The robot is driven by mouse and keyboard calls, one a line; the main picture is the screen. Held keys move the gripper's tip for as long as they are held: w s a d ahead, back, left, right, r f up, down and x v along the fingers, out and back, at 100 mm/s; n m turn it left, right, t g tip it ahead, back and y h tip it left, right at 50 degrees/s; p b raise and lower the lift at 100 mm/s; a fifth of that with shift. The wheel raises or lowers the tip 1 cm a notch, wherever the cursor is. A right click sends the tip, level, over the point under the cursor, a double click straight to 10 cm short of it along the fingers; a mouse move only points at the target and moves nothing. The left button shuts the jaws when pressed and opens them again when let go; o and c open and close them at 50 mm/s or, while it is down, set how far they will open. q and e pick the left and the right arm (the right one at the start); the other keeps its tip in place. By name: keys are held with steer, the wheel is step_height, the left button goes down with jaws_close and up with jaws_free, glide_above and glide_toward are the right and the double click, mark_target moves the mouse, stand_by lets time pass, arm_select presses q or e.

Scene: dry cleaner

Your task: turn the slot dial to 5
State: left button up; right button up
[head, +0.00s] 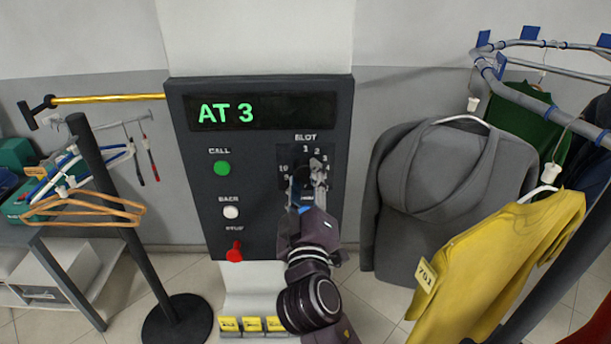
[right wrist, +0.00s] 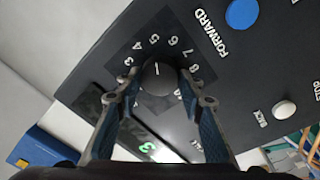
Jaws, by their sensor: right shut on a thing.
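The slot dial (right wrist: 158,82) is a round black knob with a white pointer line, ringed by white numbers. In the right wrist view the line points up at about the 5. My right gripper (right wrist: 160,92) is shut on the dial, one finger on each side. In the head view my right gripper (head: 305,187) covers the knob and the lower numbers. The dark control panel (head: 190,150) has a display (head: 262,111) reading "AT 3" in green. My left gripper is out of view.
The panel has a green call button (head: 222,168), a white back button (head: 231,212), a red stop control (head: 235,252) and a blue forward button (right wrist: 242,13). Clothes hang on a rail (head: 520,92) at right. A hanger stand (head: 120,215) is at left.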

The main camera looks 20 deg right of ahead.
steer(key=shift+r, duration=0.15)
stand_by(0.4)
steer(key=o, duration=1.2)
steer(key=shift+w, duration=0.1)
steer(key=shift+c, duration=0.2)
steer(key=v, duration=1.2)
steer(key=shift+f, duration=0.2)
